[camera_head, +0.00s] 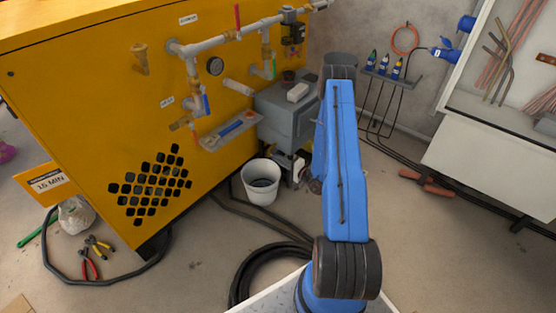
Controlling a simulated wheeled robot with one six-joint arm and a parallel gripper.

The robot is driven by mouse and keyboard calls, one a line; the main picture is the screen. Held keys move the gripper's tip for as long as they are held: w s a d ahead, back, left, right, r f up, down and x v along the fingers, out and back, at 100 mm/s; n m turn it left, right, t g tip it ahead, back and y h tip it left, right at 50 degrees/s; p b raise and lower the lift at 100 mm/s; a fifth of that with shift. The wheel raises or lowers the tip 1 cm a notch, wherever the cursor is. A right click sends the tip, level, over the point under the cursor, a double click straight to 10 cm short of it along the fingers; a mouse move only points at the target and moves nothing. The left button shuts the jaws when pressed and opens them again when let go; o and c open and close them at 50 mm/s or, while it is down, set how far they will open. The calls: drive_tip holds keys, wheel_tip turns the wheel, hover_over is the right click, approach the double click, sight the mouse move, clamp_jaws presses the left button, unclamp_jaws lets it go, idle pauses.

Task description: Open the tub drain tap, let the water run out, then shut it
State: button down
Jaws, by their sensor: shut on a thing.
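The grey tub (284,112) stands against the right end of the yellow cabinet. Low on its front is the drain tap (284,158), with brassy and red parts, small and partly covered. A white bucket (261,183) stands on the floor below and left of the tap, with a dark inside; I cannot tell its water level. My gripper (299,165) shows only in part beside the blue arm link, at the tap. It is shut on the drain tap; its fingertips and the handle's angle are hard to make out.
A black hose (262,268) coils on the floor before the bucket. Pliers (90,262) lie at left. A white bench (490,165) stands at right. Floor between is mostly clear.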

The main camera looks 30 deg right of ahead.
drive_tip(key=c, duration=1.9)
unclamp_jaws()
drive_tip(key=shift+s, duration=0.1)
drive_tip(key=shift+o, duration=0.2)
drive_tip(key=shift+s+d, duration=0.1)
drive_tip(key=v, duration=1.7)
